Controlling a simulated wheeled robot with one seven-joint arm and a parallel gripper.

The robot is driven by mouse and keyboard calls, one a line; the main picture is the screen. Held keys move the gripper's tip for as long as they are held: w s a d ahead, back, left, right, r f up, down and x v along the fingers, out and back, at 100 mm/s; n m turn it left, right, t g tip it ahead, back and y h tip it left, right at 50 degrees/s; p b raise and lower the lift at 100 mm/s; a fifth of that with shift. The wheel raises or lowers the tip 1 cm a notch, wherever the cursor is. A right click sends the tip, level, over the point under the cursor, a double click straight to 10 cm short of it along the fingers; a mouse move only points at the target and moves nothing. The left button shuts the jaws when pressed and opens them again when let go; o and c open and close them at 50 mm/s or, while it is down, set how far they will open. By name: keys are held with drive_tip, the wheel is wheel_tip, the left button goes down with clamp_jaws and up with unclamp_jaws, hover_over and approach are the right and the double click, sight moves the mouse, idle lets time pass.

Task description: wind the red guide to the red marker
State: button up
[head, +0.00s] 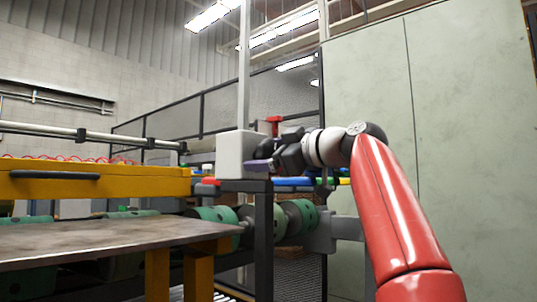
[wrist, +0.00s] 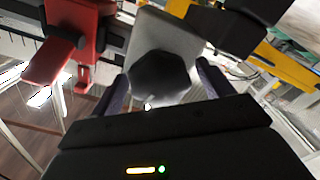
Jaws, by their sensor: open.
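My gripper (head: 262,165) is open at a grey box-shaped housing (head: 236,150). In the wrist view, its two fingers (wrist: 163,90) stand on either side of a dark rounded knob (wrist: 160,75), with the pale grey housing (wrist: 178,40) behind it. I cannot tell whether the fingers touch the knob. A red bracket-like part, which may be the red guide, shows at the upper left of the wrist view (wrist: 85,38). In the head view a red part (head: 274,121) stands behind my gripper. A small red piece (head: 208,181) is left of the housing's base; I cannot tell whether it is the marker.
A yellow beam (head: 90,184) and a metal table (head: 100,240) lie to the left. Green rollers (head: 300,215) sit below my gripper, near a dark post (head: 263,245). A blue part (head: 292,182) lies just under the wrist. Pale cabinets (head: 450,120) stand at right.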

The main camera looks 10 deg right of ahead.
drive_tip(key=b+v, duration=0.2)
drive_tip(key=v, duration=0.5)
drive_tip(key=shift+s+d, duration=0.2)
drive_tip(key=shift+s, duration=0.1)
